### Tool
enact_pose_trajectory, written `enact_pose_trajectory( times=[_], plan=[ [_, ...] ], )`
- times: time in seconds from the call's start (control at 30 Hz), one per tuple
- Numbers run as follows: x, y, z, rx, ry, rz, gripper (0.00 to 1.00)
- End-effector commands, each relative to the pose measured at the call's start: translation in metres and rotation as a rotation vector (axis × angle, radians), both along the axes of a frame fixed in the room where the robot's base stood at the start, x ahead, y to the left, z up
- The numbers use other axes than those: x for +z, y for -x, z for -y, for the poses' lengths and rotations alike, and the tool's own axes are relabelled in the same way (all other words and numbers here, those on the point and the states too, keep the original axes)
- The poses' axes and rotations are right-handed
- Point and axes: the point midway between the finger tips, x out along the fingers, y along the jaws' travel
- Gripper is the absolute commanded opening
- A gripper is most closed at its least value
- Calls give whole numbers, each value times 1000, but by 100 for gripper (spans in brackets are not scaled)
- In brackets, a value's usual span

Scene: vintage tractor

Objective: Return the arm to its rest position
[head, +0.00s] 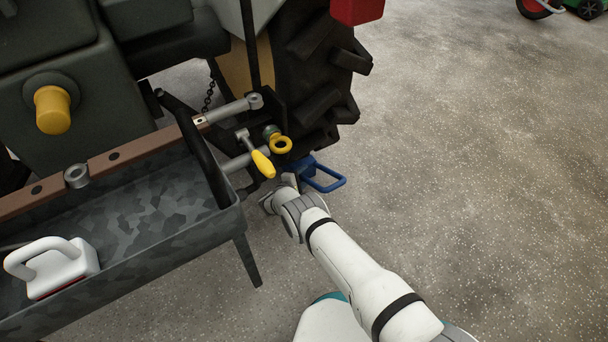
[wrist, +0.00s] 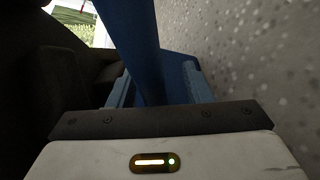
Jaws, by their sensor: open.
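My arm reaches forward and down in the head view, with its end beside the tractor's rear wheel (head: 315,75). A wider blue part (wrist: 180,72) shows beyond. My wrist hides some of the blue piece in the head view.
A grey metal trough (head: 130,235) on legs stands left of my arm, holding a white piece with a handle (head: 75,262).

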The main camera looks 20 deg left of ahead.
Motion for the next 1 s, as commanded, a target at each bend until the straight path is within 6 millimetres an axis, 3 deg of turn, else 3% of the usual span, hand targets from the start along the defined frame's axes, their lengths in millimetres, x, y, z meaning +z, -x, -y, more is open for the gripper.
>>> enact_pose_trajectory(
  times=[0.4, 0.77, 0.87, 1.0],
  plan=[
    [24, 57, -19, 2, -1, 5, 45],
    [24, 68, -21, -1, -2, 5, 45],
    [17, 77, -13, 12, 31, -19, 45],
    [-7, 111, 21, 52, 155, -113, 45]
  ],
)
